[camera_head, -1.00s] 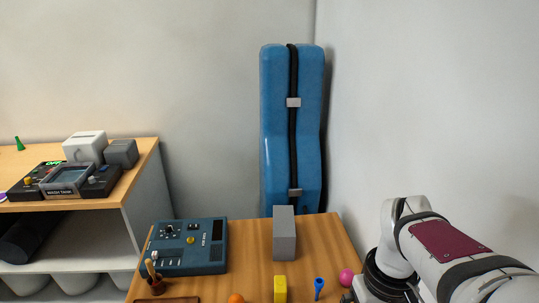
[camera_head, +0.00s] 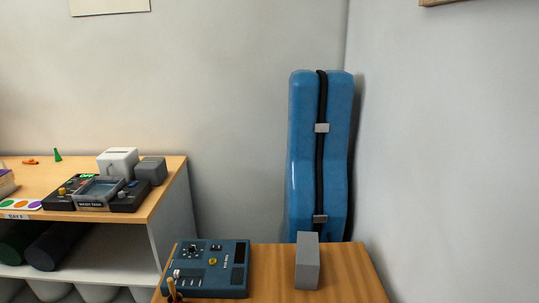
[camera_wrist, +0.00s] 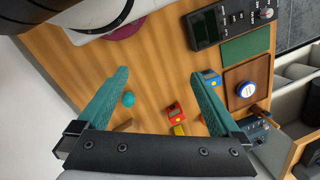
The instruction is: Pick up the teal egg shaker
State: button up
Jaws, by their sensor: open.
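The teal egg shaker (camera_wrist: 128,99) shows in the wrist view as a small round teal thing on the wooden table. It lies beside the inner side of my left finger in the picture, apart from it as far as I can tell. My gripper (camera_wrist: 159,73) has two teal fingers spread wide with nothing held between them. The head view shows neither the egg shaker nor my gripper.
In the wrist view, a red box (camera_wrist: 175,111), a yellow block (camera_wrist: 179,130) and a blue item (camera_wrist: 211,77) sit right of the egg. A dark device (camera_wrist: 207,29) and a brown tray (camera_wrist: 237,76) lie beyond. The head view shows a grey block (camera_head: 307,264) and blue case (camera_head: 303,150).

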jog(key=shift+s+a+f, duration=0.1)
jog(key=shift+s+f, duration=0.05)
jog(key=shift+c, duration=1)
jog(key=w+a+f+n+t+h, duration=0.1)
jog(key=w+a+f+n+h, duration=0.1)
jog(key=w+f+n+h, duration=0.75)
jog(key=w+a+f+n+h, duration=0.15)
jog(key=f+n+h, duration=0.4)
jog(key=n, duration=0.95)
jog(key=shift+t, duration=0.3)
jog(key=x, duration=1.5)
jog(key=shift+s+d+r, duration=0.2)
jog(key=shift+d, duration=0.25)
grip_shut()
